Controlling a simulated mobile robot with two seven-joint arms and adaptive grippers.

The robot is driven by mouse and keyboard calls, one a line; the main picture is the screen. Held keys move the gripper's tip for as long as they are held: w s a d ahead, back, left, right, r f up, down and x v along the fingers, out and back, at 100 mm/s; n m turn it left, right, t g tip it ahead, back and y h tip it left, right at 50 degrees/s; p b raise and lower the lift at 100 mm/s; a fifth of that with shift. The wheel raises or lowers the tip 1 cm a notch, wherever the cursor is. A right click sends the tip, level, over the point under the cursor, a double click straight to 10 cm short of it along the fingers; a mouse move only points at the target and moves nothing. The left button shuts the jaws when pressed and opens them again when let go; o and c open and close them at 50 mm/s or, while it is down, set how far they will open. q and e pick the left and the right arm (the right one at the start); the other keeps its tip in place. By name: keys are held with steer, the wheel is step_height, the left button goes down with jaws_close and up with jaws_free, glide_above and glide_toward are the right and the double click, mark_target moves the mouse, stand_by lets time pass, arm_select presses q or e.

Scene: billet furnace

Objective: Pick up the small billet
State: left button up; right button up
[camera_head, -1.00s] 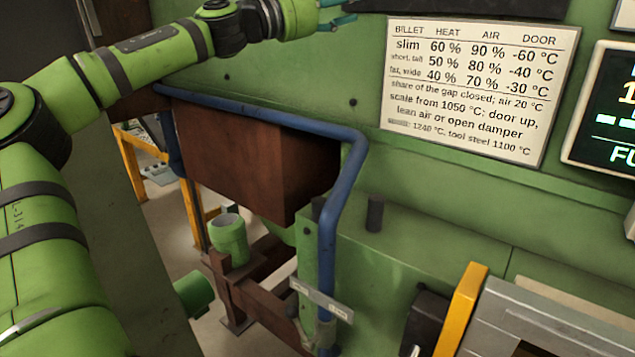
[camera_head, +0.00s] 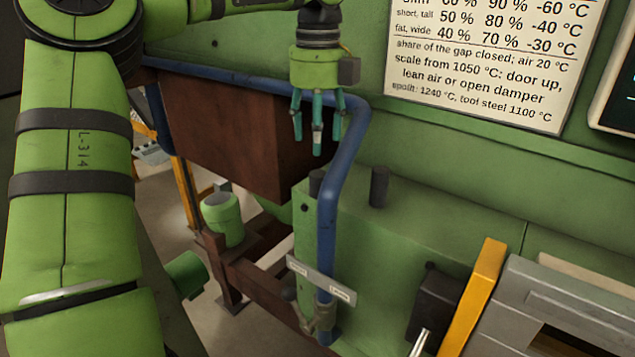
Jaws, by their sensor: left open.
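My left gripper (camera_head: 318,125) hangs at the upper middle with its teal fingers pointing down, apart and empty. It is in front of the brown box and the bend of the blue pipe in the picture. I cannot make out a piece that is clearly the small billet. A short dark upright cylinder (camera_head: 379,187) stands on the green ledge, right of and below the gripper; I cannot tell what it is. A second dark stub (camera_head: 316,183) shows beside the blue pipe. My right gripper is not in view.
The blue pipe (camera_head: 327,215) bends down past the rust-brown box (camera_head: 220,140). The green ledge (camera_head: 420,235) is mostly clear. A yellow bar (camera_head: 475,295) and grey metal frame (camera_head: 550,305) stand at lower right. A printed sign (camera_head: 485,65) is on the green wall.

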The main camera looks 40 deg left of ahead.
mark_target(317, 173)
arm_select(q)
step_height(317, 173, down, 3)
steer(key=shift+a+r, duration=0.1)
steer(key=shift+a, duration=0.05)
step_height(317, 173, down, 5)
steer(key=shift+f+p, duration=0.2)
steer(key=shift+p, duration=0.75)
steer(key=shift+w+f, duration=0.1)
steer(key=shift+f, duration=0.2)
jaws_close()
